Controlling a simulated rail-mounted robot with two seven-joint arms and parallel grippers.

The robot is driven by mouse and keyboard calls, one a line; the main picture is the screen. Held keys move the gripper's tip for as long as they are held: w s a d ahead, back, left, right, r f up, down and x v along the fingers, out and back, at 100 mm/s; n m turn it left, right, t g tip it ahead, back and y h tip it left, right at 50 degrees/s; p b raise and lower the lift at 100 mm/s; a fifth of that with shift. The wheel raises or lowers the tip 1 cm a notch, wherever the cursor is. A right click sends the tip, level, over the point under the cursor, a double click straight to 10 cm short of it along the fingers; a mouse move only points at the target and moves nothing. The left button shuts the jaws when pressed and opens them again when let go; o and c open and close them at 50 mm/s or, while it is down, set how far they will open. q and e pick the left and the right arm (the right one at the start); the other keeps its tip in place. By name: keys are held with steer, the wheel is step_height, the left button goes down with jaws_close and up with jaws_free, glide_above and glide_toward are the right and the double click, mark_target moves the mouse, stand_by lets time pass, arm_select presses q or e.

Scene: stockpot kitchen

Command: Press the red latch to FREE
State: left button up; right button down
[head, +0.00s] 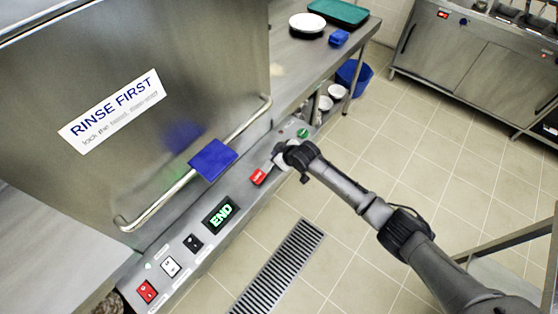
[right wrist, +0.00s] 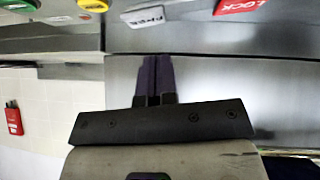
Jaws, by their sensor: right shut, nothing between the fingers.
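The red latch (head: 259,176) is on the sloping steel front panel of the machine. In the right wrist view its red end reads LOCK (right wrist: 240,5), and a pale plate reading FREE (right wrist: 149,17) sits to the left of it. Which end is pressed in, I cannot tell. My right gripper (head: 281,156) is over the panel beside the latch, hiding part of it. In the right wrist view its dark fingers (right wrist: 155,62) are shut and empty, pointing toward the FREE plate; contact cannot be told. My left gripper is not in view.
A lit END display (head: 221,214), rocker switches (head: 193,243) and a green button (head: 303,133) share the panel. The hood handle bar (head: 165,206) with a blue plate (head: 213,160) runs above it.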

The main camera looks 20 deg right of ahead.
mark_target(266, 167)
steer(key=shift+w+d+f+b, duration=0.1)
steer(key=shift+d+f+b, duration=0.05)
steer(key=shift+f, duration=0.8)
steer(key=shift+d+f+b, duration=0.1)
steer(key=shift+f+b, duration=0.05)
steer(key=shift+f, duration=0.8)
steer(key=shift+f, duration=0.1)
steer(key=shift+w+d+f+b, duration=0.35)
steer(key=shift+d+f+b, duration=0.3)
steer(key=shift+f, duration=0.15)
steer(key=shift+r, duration=0.25)
